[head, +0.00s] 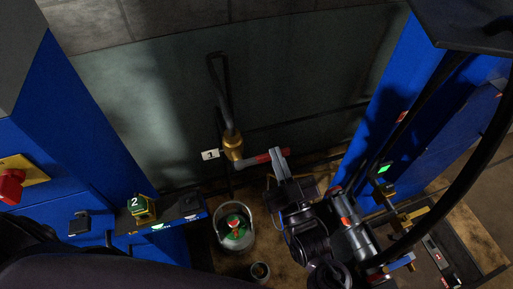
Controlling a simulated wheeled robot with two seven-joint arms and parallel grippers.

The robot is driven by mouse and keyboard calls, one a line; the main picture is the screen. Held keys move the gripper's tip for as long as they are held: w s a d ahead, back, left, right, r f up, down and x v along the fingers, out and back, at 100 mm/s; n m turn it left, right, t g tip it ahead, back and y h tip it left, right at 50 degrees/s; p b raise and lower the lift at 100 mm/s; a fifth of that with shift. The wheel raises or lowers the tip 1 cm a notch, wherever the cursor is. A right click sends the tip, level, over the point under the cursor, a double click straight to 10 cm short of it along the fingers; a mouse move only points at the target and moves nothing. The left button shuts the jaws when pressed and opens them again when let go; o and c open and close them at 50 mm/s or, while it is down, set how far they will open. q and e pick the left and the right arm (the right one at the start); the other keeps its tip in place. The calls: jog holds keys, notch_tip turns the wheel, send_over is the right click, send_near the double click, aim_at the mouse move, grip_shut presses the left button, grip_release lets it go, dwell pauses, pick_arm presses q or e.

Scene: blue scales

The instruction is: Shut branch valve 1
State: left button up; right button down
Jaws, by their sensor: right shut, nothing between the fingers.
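Branch valve 1 has a brass body (233,147) on a grey pipe (225,105) against the back wall, beside a white tag marked 1 (210,154). Its lever (248,162), grey with a red grip, points right, roughly crosswise to the pipe above. My right gripper (279,162) is at the red end of the lever, shut with nothing between its fingers. Whether it touches the grip I cannot tell. My left gripper is not in view.
A grey bucket (219,232) with a green and red thing inside stands below the valve, with a small cup (260,271) in front. A box tagged 2 (138,204) is at left. Blue cabinets (95,130) flank both sides. A black hose (466,165) arcs at right.

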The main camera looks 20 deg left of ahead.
jog(key=shift+f, duration=0.15)
jog(key=b+v, duration=0.2)
jog(key=v, duration=0.5)
jog(key=shift+s+d, duration=0.2)
jog(key=shift+s, duration=0.1)
